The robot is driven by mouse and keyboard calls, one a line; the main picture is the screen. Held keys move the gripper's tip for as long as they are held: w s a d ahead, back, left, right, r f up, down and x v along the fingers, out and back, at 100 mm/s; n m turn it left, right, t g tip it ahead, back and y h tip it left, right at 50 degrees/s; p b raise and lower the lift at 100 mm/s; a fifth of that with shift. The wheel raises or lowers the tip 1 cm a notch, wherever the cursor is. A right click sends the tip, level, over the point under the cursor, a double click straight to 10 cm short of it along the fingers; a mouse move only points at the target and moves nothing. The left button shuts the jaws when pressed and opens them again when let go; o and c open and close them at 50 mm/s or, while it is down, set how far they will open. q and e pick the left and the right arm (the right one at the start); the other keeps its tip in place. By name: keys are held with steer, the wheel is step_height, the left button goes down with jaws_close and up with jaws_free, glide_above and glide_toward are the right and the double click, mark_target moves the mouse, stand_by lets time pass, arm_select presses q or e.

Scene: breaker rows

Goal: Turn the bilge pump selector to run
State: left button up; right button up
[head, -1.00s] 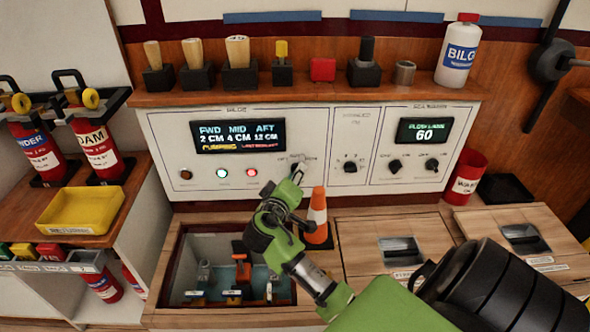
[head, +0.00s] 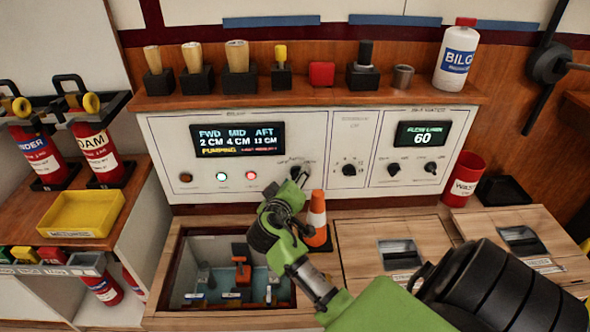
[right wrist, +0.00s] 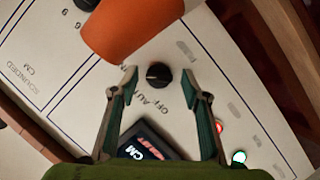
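The bilge selector (head: 300,172) is a small black knob on the white panel, below and right of the bilge display (head: 238,139). In the right wrist view the knob (right wrist: 158,75) stands between the spread fingertips with a gap on each side. Labels beside it read OFF and AU..., and the rest is hidden. I cannot tell which label its pointer meets. My right gripper (head: 292,192) is open and empty, just below the knob in the head view. The display reads 2 CM, 4 CM, 13 CM and PUMPING. My left gripper is out of view.
An orange cone (head: 317,213) stands close beside my right gripper; an orange body (right wrist: 132,25) crosses the wrist view near the knob. An open hatch (head: 205,245) lies below the panel. Other knobs (head: 393,168) sit to the right. A shelf above holds several items.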

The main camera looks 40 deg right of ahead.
steer(key=v, duration=1.2)
steer(key=shift+a+f, duration=0.1)
stand_by(0.4)
